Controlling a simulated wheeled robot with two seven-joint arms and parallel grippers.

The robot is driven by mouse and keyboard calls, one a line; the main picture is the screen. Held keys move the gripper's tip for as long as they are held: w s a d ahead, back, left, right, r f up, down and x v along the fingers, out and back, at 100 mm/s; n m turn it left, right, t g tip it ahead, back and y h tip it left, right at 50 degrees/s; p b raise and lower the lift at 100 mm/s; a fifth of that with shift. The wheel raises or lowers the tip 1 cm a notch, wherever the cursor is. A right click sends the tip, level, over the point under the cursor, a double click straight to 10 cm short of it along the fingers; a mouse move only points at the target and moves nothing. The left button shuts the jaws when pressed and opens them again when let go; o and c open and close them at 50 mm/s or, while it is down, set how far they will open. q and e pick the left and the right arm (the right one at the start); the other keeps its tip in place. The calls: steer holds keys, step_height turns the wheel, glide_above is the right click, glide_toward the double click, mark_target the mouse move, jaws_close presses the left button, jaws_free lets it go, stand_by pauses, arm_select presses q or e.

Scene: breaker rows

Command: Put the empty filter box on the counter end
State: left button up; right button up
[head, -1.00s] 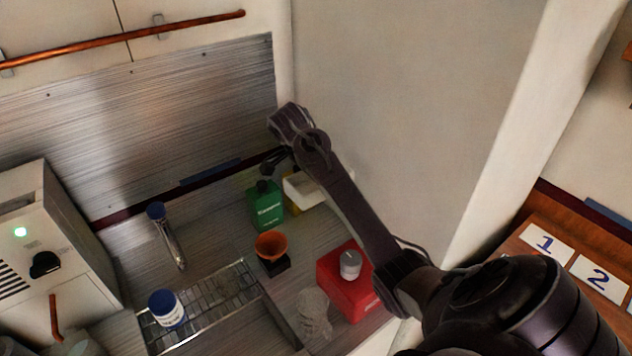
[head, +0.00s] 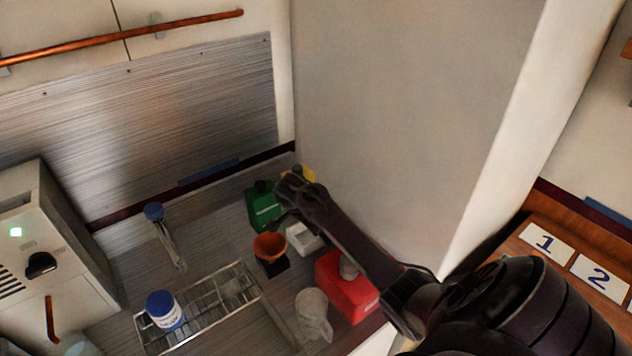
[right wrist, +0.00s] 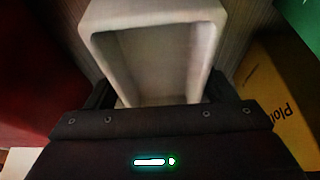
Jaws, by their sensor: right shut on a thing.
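The empty filter box (head: 303,237) is a small white open-topped box. In the head view it is between the orange cone and the red box, partly hidden by my right gripper (head: 290,216). In the right wrist view the white box (right wrist: 152,22) is between the two dark fingers, its hollow inside showing and empty. My right gripper is shut on it. I cannot tell whether the box touches the counter (head: 222,219) or hangs just above it. My left gripper is not in view.
An orange cone (head: 269,246) on a black base, a green box (head: 262,205), a red box (head: 345,290), a yellow box (head: 308,173) and a pale crumpled bag (head: 312,312) stand close around. A wire rack (head: 205,303) with a blue-lidded jar (head: 165,310) is left. A wall pillar rises behind.

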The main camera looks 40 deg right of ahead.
steer(key=shift+f, duration=0.7)
steer(key=shift+f, duration=0.2)
steer(key=o, duration=1.1)
steer(key=shift+o, duration=0.2)
steer(key=shift+r, duration=0.1)
